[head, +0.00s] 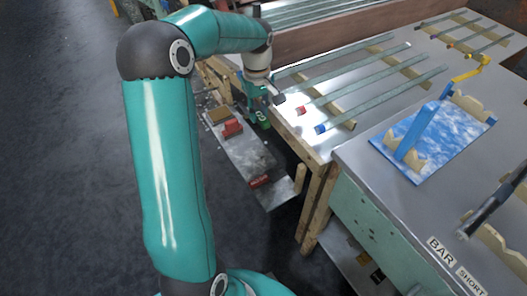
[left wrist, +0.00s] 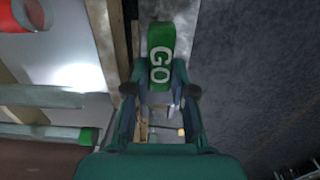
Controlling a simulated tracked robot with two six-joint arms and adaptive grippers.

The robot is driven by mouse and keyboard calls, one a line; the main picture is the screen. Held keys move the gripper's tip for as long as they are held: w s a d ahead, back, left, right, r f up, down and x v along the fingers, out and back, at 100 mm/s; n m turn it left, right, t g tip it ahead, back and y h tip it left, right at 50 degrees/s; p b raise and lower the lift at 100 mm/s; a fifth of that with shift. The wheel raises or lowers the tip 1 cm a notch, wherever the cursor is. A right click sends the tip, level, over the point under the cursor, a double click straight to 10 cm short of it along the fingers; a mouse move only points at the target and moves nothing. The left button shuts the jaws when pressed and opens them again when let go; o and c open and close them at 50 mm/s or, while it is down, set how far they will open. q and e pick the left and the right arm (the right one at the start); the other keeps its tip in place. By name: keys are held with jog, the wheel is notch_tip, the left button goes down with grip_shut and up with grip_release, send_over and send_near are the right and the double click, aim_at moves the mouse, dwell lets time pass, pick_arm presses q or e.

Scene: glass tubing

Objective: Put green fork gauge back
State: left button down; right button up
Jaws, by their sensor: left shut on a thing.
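The green fork gauge (left wrist: 160,55), marked "GO", sits between the fingers of my left gripper (left wrist: 160,100) in the left wrist view. In the head view my left gripper (head: 262,98) is shut on it at the left edge of the tube bench, above a low metal shelf (head: 249,155). Only a small part of the gauge (head: 262,117) shows there. A red block (head: 232,128) lies on the shelf, and a red labelled piece (head: 259,181) is at its near end. Whether the gauge touches the shelf cannot be told. My right gripper is not in view.
Glass tubes with coloured end caps (head: 320,129) lie across wooden strips on the metal bench (head: 300,88). A nearer bench (head: 365,158) carries a blue bar (head: 418,130) on a blue-and-white pad (head: 452,135), with labels at its front edge. The floor (head: 60,170) at left is clear.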

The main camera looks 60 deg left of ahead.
aim_at(259, 159)
pick_arm(q)
notch_tip(259, 159, down, 19)
jog(key=b, duration=0.3)
jog(key=shift+f, duration=0.2)
jog(key=c, duration=1)
grip_release()
notch_tip(259, 159, up, 12)
jog(key=shift+r+p, duration=0.1)
jog(key=shift+p, duration=0.85)
